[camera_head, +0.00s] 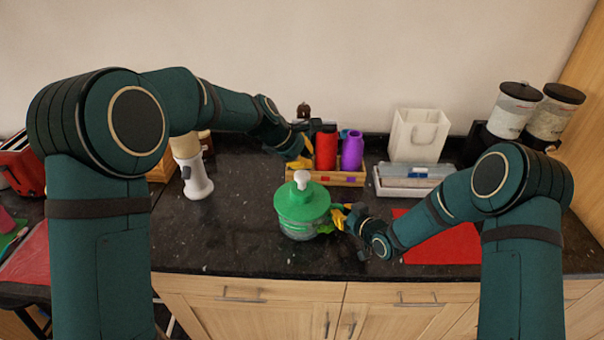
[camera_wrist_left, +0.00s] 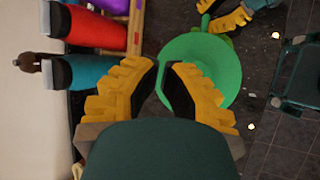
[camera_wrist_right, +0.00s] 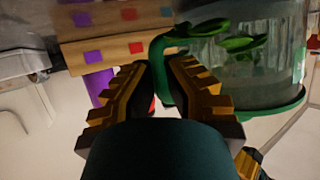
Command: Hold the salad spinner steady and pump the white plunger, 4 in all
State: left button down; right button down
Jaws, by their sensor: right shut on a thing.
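The salad spinner (camera_head: 299,222) stands upright on the counter, with a green lid and a clear bowl. Its white plunger (camera_head: 302,181) stands up from the lid's middle. My right gripper (camera_head: 343,216) is shut on the spinner's green side handle (camera_wrist_right: 160,50), on the right side of the bowl. My left gripper (camera_head: 305,156) is behind and above the spinner, apart from the plunger. Its fingertips are close together with nothing seen between them. In the left wrist view the green lid (camera_wrist_left: 215,62) lies beyond its fingers, and the plunger cannot be made out.
A wooden crate (camera_head: 345,180) with a red bottle (camera_head: 326,150) and a purple bottle (camera_head: 352,152) stands behind the spinner. A red mat (camera_head: 450,247) lies right.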

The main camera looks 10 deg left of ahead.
aim_at(305, 170)
pick_arm(q)
jog(key=shift+r, duration=2.35)
pick_arm(e)
jog(key=c, duration=1.1)
grip_release()
jog(key=shift+o, duration=0.2)
jog(key=v, duration=1.2)
pick_arm(q)
jog(key=shift+f, duration=0.1)
pick_arm(e)
jog(key=shift+d, duration=0.1)
